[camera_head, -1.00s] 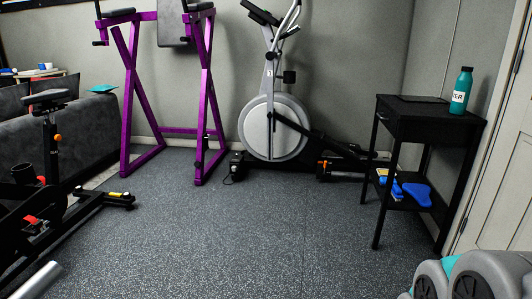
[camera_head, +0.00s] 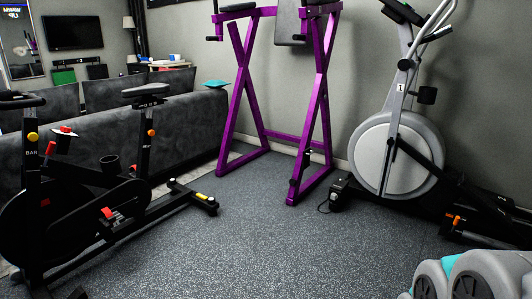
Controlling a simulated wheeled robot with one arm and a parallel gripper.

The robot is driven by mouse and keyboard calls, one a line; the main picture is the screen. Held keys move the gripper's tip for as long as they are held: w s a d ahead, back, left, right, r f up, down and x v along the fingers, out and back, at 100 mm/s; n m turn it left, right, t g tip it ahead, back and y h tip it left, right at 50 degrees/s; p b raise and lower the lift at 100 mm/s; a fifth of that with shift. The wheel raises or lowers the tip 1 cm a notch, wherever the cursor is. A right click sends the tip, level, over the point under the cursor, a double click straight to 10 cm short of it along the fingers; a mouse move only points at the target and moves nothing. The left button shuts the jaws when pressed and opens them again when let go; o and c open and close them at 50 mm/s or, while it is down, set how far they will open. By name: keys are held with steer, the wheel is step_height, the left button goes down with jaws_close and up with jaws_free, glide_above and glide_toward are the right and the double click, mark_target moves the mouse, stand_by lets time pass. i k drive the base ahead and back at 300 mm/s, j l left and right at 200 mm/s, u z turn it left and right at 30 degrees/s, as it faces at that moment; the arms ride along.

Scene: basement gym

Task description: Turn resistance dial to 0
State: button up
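A black exercise bike (camera_head: 95,195) stands at the left, its frame cut off by the left edge. On it I see a red knob with a pale top (camera_head: 66,131), a yellow knob (camera_head: 33,138), and an orange knob (camera_head: 151,132) under the saddle. I cannot tell which part is the resistance dial, and no setting is readable. My gripper is not in view; grey and teal parts of my own body show at the lower right.
A purple frame (camera_head: 234,95) stands between the two machines by the wall. A dark grey sofa (camera_head: 180,130) lies behind the bike. The speckled floor (camera_head: 270,235) is clear in the middle, up to the bike's rear foot (camera_head: 205,203).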

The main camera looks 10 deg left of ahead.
mark_target(64, 129)
steer(key=i+u, duration=0.3)
steer(key=u, duration=0.2)
steer(key=i+u, duration=0.25)
steer(key=u, duration=0.25)
steer(key=i+l+u, duration=0.15)
steer(key=i+u, duration=0.15)
steer(key=u, duration=0.2)
steer(key=i+l+u, duration=0.2)
steer(key=u, duration=0.3)
